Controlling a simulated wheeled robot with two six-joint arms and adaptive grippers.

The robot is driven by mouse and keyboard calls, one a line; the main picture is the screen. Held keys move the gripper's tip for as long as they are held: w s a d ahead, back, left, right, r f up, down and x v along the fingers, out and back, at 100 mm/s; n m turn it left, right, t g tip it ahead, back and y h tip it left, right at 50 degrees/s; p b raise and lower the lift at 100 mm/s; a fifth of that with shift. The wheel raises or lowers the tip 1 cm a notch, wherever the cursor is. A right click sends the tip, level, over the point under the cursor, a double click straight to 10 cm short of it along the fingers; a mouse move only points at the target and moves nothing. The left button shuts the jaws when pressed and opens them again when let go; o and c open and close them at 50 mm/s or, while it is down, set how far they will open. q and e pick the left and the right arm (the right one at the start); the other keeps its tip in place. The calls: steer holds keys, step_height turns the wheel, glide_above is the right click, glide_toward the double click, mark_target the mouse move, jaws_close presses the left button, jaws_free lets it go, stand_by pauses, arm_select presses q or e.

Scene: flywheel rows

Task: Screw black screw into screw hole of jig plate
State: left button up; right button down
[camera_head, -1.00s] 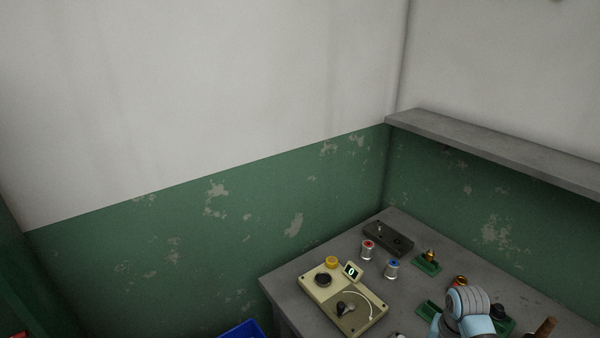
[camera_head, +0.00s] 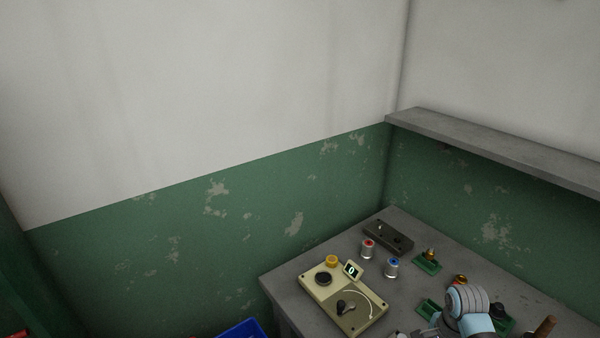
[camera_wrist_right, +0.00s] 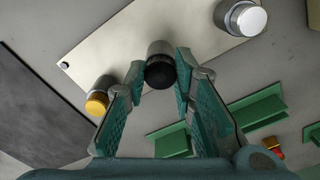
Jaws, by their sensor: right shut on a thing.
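In the right wrist view my right gripper (camera_wrist_right: 159,62) is shut on a grey cylinder with a round black end (camera_wrist_right: 160,72), held between the fingertips. I cannot tell whether this is the black screw. It appears in front of a pale flat plate (camera_wrist_right: 120,42), which may be the jig plate. A small dark round piece (camera_wrist_right: 63,65) sits at the plate's left corner. I cannot tell whether the held cylinder touches the plate, and no screw hole is clear. In the head view only my right arm shows, at the lower right; its fingers are not clear. My left gripper is out of view.
A beige device (camera_head: 318,282) with a small display stands on the grey table (camera_head: 284,280). A wall shelf (camera_head: 490,145) overhangs the back.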

steer(key=c, duration=1.7)
jaws_free()
steer(key=shift+r, duration=1.5)
steer(key=o, duration=0.6)
steer(key=c, duration=0.5)
